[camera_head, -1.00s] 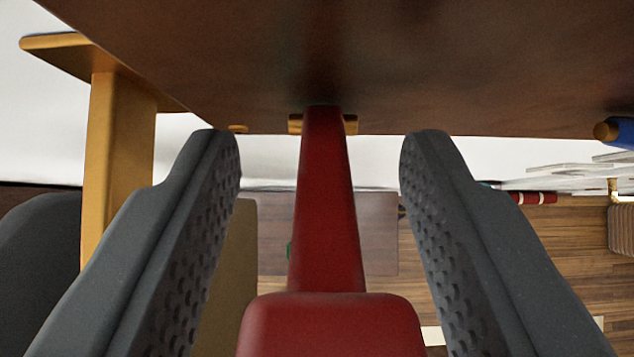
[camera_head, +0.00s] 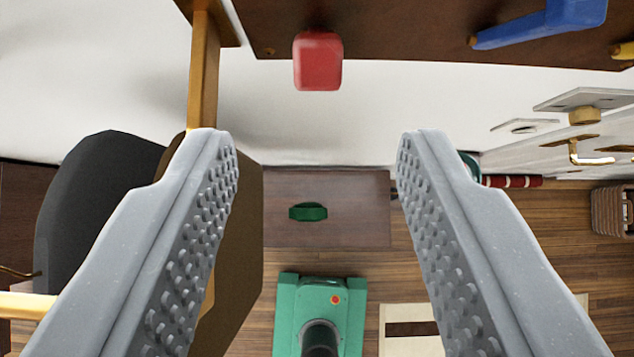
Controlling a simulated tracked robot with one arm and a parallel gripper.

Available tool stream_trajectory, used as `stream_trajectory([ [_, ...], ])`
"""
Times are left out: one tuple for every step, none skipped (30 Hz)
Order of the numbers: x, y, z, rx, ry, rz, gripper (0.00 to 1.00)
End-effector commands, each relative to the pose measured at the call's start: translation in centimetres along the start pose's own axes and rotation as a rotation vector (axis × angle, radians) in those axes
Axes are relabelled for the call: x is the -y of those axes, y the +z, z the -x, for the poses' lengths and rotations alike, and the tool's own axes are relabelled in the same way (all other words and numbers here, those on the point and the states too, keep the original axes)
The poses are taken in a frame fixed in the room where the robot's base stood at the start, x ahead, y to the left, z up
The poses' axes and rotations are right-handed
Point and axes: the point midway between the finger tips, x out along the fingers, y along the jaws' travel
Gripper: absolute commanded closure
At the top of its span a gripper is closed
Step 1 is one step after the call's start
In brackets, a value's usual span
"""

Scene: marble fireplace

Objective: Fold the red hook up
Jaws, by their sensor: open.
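The red hook (camera_head: 318,60) shows at the top centre as a rounded red block against the lower edge of the brown wooden board (camera_head: 400,28). Its shaft is not visible behind the block, and I cannot tell its exact fold angle. My gripper (camera_head: 315,140) is open and empty. Its two grey studded fingers stand apart, and the red hook appears above their tips in the picture, apart from both.
A blue hook (camera_head: 545,25) is on the board at upper right. A yellow-orange post (camera_head: 203,75) stands at left, near a dark rounded shape (camera_head: 95,195). A green object (camera_head: 320,300) sits low in the centre. White wall lies behind the fingertips.

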Motion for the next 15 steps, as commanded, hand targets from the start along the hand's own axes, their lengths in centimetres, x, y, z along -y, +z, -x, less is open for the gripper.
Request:
stream_trajectory([
  [0.00, -0.05, 0.40, -0.001, 0.000, 0.000, 0.58],
  [0.00, -0.05, 0.56, -0.002, 0.000, 0.000, 0.58],
  [0.01, -0.05, 0.73, -0.002, 0.000, 0.000, 0.58],
  [0.02, -0.05, 0.82, -0.002, 0.000, 0.000, 0.58],
  [0.02, -0.05, 0.89, -0.003, 0.000, 0.000, 0.58],
  [0.03, -0.04, 0.93, -0.003, -0.001, 0.000, 0.58],
  [0.03, -0.03, 0.94, -0.003, -0.001, 0.000, 0.58],
  [0.04, -0.03, 0.95, -0.003, -0.001, 0.001, 0.58],
  [0.04, -0.02, 0.94, -0.002, -0.001, 0.001, 0.58],
  [0.05, -0.02, 0.92, -0.002, -0.001, 0.001, 0.58],
  [0.06, -0.02, 0.92, -0.002, -0.001, 0.001, 0.58],
  [0.05, -0.01, 0.91, -0.002, -0.001, 0.001, 0.58],
  [0.10, -0.01, 0.90, -0.002, -0.001, 0.001, 0.61],
  [0.11, -0.01, 0.89, -0.002, -0.001, 0.001, 0.69],
  [0.04, -0.04, 0.83, -0.005, 0.000, 0.002, 0.80],
])
